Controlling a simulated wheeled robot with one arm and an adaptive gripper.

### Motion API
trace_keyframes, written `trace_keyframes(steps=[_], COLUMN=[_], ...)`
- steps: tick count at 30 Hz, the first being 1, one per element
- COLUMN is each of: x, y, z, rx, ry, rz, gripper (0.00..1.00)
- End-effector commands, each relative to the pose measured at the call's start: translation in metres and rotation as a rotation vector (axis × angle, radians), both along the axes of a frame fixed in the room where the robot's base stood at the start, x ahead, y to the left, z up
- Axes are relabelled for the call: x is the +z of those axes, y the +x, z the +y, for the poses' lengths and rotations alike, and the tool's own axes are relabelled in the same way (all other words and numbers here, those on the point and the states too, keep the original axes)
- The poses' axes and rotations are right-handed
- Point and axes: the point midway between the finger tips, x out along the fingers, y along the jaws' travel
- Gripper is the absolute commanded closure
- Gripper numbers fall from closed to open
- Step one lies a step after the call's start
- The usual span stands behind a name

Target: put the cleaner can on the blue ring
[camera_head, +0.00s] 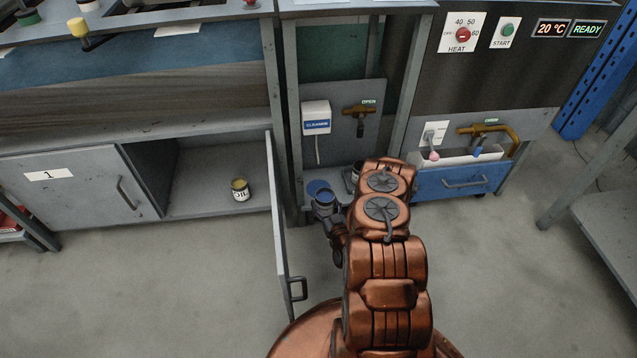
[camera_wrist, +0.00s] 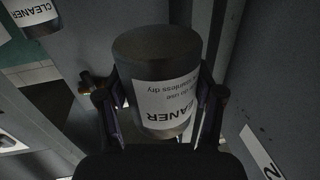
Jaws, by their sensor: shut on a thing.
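The cleaner can (camera_wrist: 160,70) is grey with a white label that reads upside down in the wrist view. My gripper (camera_wrist: 160,105) is shut on it, one finger on each side. In the head view my gripper (camera_head: 334,216) is at the front of the middle compartment, and the held can (camera_head: 324,199) shows small at its tip. The blue ring (camera_head: 317,186) shows just behind the held can, on the compartment floor, partly covered by it. I cannot tell whether the can touches the floor or the ring.
A second cleaner can (camera_wrist: 36,16) stands at the wrist view's upper left. An open cabinet door (camera_head: 278,225) is close left of my arm. An oil can (camera_head: 240,189) sits in the left cabinet. A blue drawer (camera_head: 462,181) is at the right.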

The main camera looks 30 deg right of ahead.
Motion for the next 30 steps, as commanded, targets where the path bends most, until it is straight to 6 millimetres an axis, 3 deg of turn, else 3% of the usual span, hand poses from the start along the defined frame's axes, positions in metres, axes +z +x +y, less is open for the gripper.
trace_keyframes(steps=[22,30], x=[0.001,0.001], y=[0.043,0.077], z=[-0.022,-0.038], rx=[0.000,0.001], ry=[-0.007,-0.009], rz=[-0.006,-0.007], gripper=[0.88,0.88])
